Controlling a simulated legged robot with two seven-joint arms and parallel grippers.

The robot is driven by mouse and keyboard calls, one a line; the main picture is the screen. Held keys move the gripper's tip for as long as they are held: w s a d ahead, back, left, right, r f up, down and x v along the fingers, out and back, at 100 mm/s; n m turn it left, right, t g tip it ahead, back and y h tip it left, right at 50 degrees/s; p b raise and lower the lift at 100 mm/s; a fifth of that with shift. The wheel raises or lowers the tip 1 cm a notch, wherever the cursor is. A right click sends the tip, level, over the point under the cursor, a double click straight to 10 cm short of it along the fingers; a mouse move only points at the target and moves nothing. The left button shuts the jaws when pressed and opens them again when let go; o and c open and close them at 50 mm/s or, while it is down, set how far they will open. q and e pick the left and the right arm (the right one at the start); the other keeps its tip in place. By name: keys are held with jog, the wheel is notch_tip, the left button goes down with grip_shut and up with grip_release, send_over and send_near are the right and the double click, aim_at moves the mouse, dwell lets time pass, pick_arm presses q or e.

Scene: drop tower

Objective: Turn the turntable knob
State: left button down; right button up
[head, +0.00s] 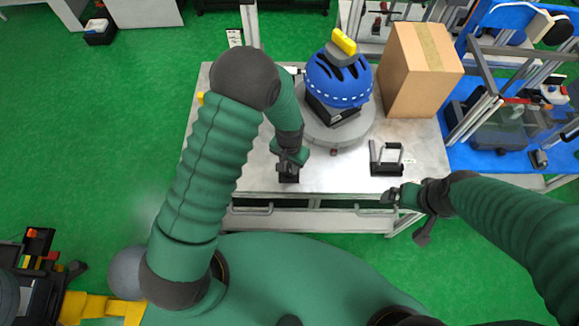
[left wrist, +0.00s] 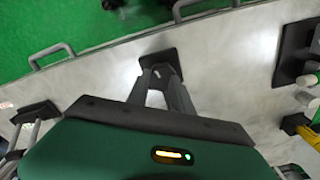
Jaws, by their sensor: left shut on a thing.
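My left gripper (head: 289,160) reaches down to the table front, left of the grey turntable (head: 365,133). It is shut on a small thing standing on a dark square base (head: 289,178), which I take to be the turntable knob. The gripper's fingers mostly hide the knob. In the left wrist view the fingers (left wrist: 160,82) close together over the dark base (left wrist: 160,58). A blue helmet (head: 338,80) with a yellow-topped grey weight (head: 343,47) sits above the turntable. My right gripper (head: 392,195) is beyond the table's front edge, apart from everything; its jaw opening is unclear.
A black-based metal handle (head: 386,158) stands on the table right of the turntable. A cardboard box (head: 420,70) stands behind it. A blue bench (head: 500,165) with equipment adjoins on the right. The table's front edge has rail handles (head: 252,210). Green floor (head: 120,120) is open on the left.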

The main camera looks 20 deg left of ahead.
pick_arm(q)
jog(key=c, duration=0.9)
grip_release()
jog(key=shift+s+f, duration=0.5)
jog(key=shift+f, duration=0.25)
jog(key=shift+o, duration=0.5)
jog(key=r, duration=0.1)
jog(key=w+r, duration=0.1)
jog(key=r, duration=0.1)
jog(key=w+r, duration=0.1)
jog(key=r, duration=0.1)
jog(key=shift+a, duration=0.15)
notch_tip(320, 180, up, 6)
jog(key=s, duration=0.1)
notch_tip(320, 180, up, 7)
send_over(290, 166)
jog(key=s, duration=0.2)
jog(key=shift+w+r, duration=0.1)
jog(key=shift+w, duration=0.15)
pick_arm(e)
jog(key=shift+w+a+f, duration=0.2)
jog(key=shift+w, duration=0.35)
jog(key=shift+w+a+f, duration=0.15)
jog(key=shift+w+f, duration=0.05)
jog(key=shift+w, duration=0.3)
